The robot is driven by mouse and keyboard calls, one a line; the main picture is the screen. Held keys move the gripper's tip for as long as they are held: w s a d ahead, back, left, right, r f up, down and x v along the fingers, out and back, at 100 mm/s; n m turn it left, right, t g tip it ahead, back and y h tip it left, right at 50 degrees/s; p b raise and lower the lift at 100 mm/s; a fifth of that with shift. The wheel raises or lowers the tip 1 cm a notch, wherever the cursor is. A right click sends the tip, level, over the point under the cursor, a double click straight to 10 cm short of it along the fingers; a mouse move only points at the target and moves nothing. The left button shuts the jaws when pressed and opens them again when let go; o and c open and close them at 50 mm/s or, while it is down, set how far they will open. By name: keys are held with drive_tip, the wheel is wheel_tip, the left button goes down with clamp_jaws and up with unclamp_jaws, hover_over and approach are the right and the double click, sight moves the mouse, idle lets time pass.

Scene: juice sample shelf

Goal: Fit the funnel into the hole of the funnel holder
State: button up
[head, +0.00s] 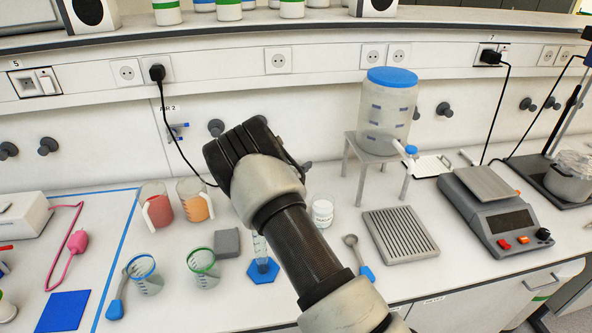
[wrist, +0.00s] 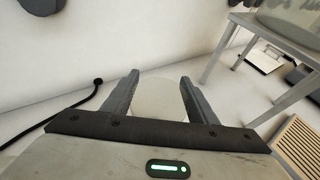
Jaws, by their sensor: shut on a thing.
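My gripper (wrist: 160,84) shows in the wrist view with its two grey fingers on either side of a pale, round, whitish thing, which looks like the funnel (wrist: 160,98). The gripper is shut on it. Only its round, pale top shows, and its lower part is hidden.
A blue-lidded dispenser (head: 388,110) stands on a grey stand (head: 376,152) right of my arm. Beakers (head: 194,199) and a graduated cylinder (head: 261,250) stand at left. A black cable (wrist: 50,122) lies beside my gripper.

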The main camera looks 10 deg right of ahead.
drive_tip(key=shift+f, duration=1.25)
drive_tip(key=shift+f, duration=0.3)
drive_tip(key=o, duration=1.1)
drive_tip(key=shift+r, duration=0.1)
